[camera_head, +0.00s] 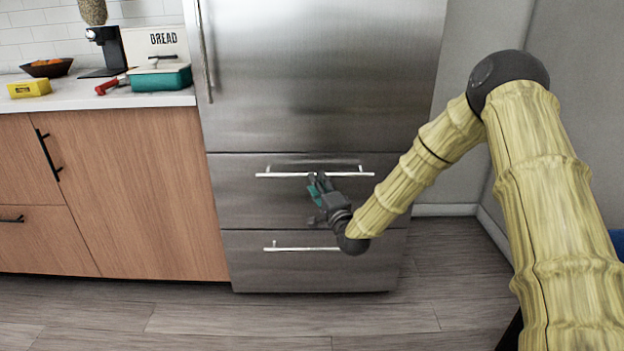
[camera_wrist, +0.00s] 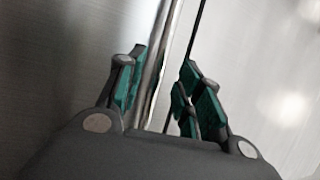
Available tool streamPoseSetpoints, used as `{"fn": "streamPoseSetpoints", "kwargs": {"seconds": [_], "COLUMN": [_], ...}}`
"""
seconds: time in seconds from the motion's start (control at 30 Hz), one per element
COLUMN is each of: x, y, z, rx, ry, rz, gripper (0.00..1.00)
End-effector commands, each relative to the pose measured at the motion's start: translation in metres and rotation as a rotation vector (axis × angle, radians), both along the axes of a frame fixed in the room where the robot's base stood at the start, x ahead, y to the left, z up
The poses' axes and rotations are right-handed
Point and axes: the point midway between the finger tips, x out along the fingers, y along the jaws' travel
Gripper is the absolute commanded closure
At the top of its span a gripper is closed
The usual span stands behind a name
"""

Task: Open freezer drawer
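The stainless steel fridge has two drawers below its tall door. The upper drawer (camera_head: 245,195) and lower drawer (camera_head: 300,272) both look shut, and I cannot tell which is the freezer drawer. The upper drawer has a horizontal bar handle (camera_head: 280,175), and the lower one has a similar handle (camera_head: 300,249). My gripper (camera_head: 318,183) is at the middle of the upper handle. In the wrist view, the handle bar (camera_wrist: 160,65) runs between the teal-padded fingers of my gripper (camera_wrist: 162,92). The fingers are apart, with the bar nearer the left one and a gap on the right.
Wooden cabinets (camera_head: 140,190) and a white counter (camera_head: 60,98) stand left of the fridge. The counter holds a bread box (camera_head: 160,42), a teal pan (camera_head: 162,78) and a fruit bowl (camera_head: 46,67). The floor (camera_head: 250,320) before the drawers is clear. A wall (camera_head: 560,60) is at right.

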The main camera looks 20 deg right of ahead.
Motion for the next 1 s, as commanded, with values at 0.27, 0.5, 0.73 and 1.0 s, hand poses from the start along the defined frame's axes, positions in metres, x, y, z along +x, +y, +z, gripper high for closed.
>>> {"fn": "streamPoseSetpoints", "kwargs": {"seconds": [0.27,0.5,0.73,1.0], "x": [0.037,0.048,0.049,0.049], "y": [0.004,0.006,0.006,0.005], "z": [0.005,0.008,0.009,0.009], "rx": [-0.002,-0.002,-0.001,-0.001], "ry": [-0.001,0.001,0.001,0.001], "rz": [0.0,0.0,-0.001,-0.001], "gripper": [0.65,0.65,0.65,1.0]}}
